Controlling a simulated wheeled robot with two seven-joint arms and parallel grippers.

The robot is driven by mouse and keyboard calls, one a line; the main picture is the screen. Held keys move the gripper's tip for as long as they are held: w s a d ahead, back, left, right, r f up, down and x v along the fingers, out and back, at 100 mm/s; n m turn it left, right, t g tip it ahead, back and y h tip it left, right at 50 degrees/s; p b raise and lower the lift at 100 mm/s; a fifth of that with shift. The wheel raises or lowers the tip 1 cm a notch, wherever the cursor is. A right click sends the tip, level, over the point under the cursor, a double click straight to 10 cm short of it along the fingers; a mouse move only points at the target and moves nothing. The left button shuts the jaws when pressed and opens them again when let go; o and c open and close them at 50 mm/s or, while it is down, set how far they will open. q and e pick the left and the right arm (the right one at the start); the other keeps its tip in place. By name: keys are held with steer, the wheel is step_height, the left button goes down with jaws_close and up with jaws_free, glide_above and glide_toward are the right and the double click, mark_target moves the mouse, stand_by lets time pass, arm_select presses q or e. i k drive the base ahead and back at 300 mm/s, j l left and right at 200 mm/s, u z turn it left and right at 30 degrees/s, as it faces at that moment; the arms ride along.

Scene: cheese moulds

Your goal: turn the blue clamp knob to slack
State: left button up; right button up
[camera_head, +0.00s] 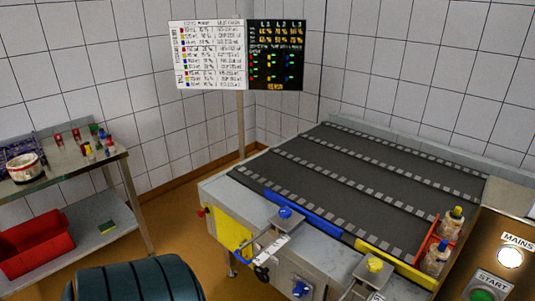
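A blue knob (285,211) sits on top of a grey bracket at the front edge of the conveyor table, beside the blue rail (303,214). A second blue knob (300,289) shows lower on the front of the machine. I cannot tell from the view which way either knob is turned. A yellow knob (375,264) tops a similar bracket to the right, by the yellow rail (395,264). Neither of my grippers is in view.
The dark conveyor (375,185) fills the right. A steel cart (75,165) with a red bin (36,243) is at left. A dark ribbed round object (135,280) is in the foreground.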

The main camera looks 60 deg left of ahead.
mark_target(284, 212)
steer(key=k+j, duration=0.1)
steer(key=j, duration=0.4)
steer(key=k+j, duration=0.1)
steer(key=j, duration=0.35)
steer(key=k+j, duration=0.1)
steer(key=j, duration=0.4)
